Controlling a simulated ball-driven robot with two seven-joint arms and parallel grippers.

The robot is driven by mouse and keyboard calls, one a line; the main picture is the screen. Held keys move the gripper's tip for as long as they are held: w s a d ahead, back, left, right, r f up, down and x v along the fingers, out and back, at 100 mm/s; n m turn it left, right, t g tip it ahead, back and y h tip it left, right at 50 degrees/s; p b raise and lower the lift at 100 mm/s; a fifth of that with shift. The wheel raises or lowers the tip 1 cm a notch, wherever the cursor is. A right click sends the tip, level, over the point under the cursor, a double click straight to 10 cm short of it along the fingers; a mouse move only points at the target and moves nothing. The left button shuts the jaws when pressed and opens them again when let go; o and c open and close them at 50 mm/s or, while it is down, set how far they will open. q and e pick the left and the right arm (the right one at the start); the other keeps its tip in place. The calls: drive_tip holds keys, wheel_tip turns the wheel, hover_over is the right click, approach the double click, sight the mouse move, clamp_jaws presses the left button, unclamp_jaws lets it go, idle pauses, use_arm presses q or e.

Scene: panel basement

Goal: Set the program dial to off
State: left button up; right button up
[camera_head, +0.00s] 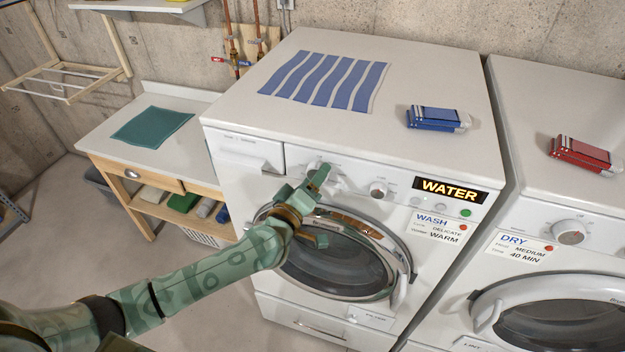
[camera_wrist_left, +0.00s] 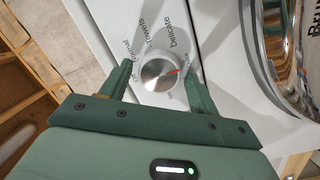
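The program dial (camera_wrist_left: 158,75) is a round silver knob on the white washer's front panel, with a red mark toward its right edge in the wrist view. My green left gripper (camera_wrist_left: 160,82) is open, one finger on each side of the dial, with small gaps visible. In the head view my left gripper (camera_head: 308,188) is at the washer's panel and mostly hides the dial. My right gripper is not in view.
The washer (camera_head: 400,160) has a second knob (camera_head: 378,189), a lit WATER display (camera_head: 450,190) and a round door (camera_head: 335,262) below. A dryer (camera_head: 560,200) stands right, a wooden bench (camera_head: 140,165) left.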

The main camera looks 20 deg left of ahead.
use_arm(q)
drive_tip(key=c, duration=0.7)
drive_tip(key=shift+d+f+m+y+b, duration=0.1)
drive_tip(key=shift+m+y+b, duration=0.75)
drive_tip(key=shift+m+b, duration=3.05)
drive_tip(key=shift+d+r+m+y+b, duration=0.15)
drive_tip(key=shift+m+y+b, duration=0.6)
drive_tip(key=shift+m, duration=6.3)
drive_tip(key=shift+d+f+m+y+b, duration=0.15)
drive_tip(key=shift+m+y+b, duration=0.75)
drive_tip(key=shift+m+b, duration=2.95)
drive_tip(key=m+p, duration=0.3)
